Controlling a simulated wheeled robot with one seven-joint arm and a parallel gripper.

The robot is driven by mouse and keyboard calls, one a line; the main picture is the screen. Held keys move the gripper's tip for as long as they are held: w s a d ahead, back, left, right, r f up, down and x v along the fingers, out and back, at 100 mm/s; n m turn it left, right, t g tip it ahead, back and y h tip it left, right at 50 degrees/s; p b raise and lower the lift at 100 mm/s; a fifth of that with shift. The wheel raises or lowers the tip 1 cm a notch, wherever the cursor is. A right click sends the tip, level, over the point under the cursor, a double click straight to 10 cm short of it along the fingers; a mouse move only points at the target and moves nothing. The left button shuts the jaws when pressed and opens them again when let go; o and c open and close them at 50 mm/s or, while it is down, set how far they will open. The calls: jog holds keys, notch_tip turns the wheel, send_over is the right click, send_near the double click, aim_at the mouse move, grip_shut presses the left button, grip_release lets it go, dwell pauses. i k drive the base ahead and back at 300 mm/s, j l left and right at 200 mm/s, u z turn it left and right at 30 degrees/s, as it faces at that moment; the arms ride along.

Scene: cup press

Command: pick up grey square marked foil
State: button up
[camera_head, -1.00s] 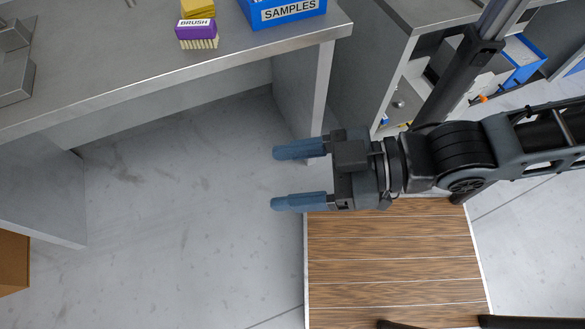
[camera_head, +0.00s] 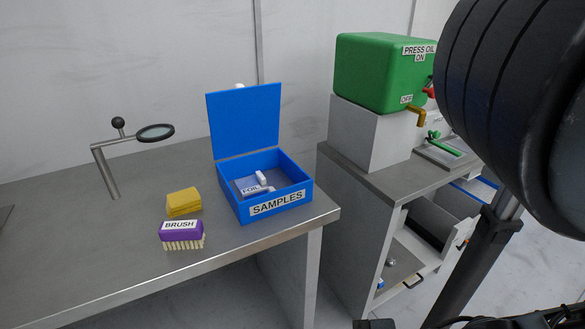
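The grey square marked FOIL (camera_head: 248,187) lies inside the open blue box labelled SAMPLES (camera_head: 305,199), on the grey table. A small white piece (camera_head: 262,178) lies at its right edge, and part of the square is hidden by the box's front wall. The box's lid (camera_head: 245,122) stands up at the back. My arm fills the right side of the head view, close to the camera. My gripper's fingers are not in the picture.
A purple brush (camera_head: 181,233) and a yellow sponge-like block (camera_head: 184,202) sit left of the box. A magnifier on a stand (camera_head: 155,133) is farther back left. A green press oil tank (camera_head: 375,72) stands on a block at the right, above a cabinet with open drawers.

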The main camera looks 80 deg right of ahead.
aim_at(247, 185)
jog(key=z, duration=1.3)
